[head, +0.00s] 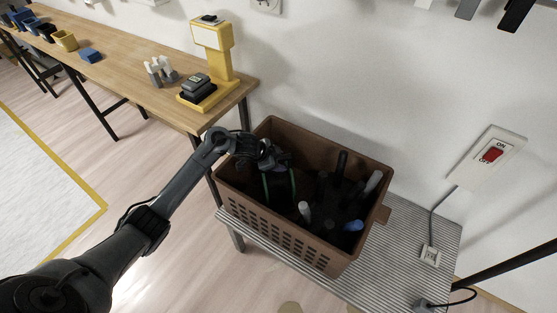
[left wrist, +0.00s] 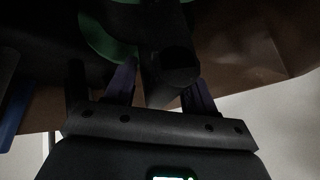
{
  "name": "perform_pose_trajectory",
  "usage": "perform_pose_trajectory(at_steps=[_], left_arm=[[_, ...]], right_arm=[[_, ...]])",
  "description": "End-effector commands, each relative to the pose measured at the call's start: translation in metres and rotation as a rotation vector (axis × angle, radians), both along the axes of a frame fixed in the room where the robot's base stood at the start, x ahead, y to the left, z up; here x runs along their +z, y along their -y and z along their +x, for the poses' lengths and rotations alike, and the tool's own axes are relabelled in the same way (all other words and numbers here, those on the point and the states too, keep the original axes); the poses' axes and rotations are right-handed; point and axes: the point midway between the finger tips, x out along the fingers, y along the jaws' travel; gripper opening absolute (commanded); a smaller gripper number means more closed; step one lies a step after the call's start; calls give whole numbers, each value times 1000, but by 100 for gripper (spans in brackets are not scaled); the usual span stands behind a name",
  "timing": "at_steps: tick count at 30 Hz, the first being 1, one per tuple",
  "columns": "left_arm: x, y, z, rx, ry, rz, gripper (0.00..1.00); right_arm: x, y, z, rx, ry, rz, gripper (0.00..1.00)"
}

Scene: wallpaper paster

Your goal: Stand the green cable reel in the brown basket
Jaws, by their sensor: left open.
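The brown basket (head: 310,146) stands on a grey ribbed stand. The green cable reel (head: 280,186) is inside its left part, dark with a green rim, looking roughly upright; whether it rests on the basket floor is hidden. My left gripper (head: 268,163) is at the reel's top, inside the basket's back left. In the left wrist view the open fingers (left wrist: 160,88) are spread on either side of a dark part of the reel, whose green rim (left wrist: 97,36) shows just beyond. Contact with the fingers cannot be told. My right gripper is not in view.
Several dark, grey and blue handles (head: 328,200) stand in the basket's right half. A wooden bench (head: 130,68) with a yellow device (head: 222,55) stands behind left. A red wall switch (head: 492,155) is at right. The ribbed stand (head: 405,245) is bare beside the basket.

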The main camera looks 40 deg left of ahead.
Motion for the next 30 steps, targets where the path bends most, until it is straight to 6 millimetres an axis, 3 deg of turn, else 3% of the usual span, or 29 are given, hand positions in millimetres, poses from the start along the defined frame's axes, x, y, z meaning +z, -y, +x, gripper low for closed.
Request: perform_pose_trajectory(at_steps=[7,21,30], left_arm=[[20,-4,-11,1,2,2,55],[82,-16,-59,-1,0,2,55],[96,-19,-71,0,1,1,55]], right_arm=[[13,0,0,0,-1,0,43],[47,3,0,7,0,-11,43],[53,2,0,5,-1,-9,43]])
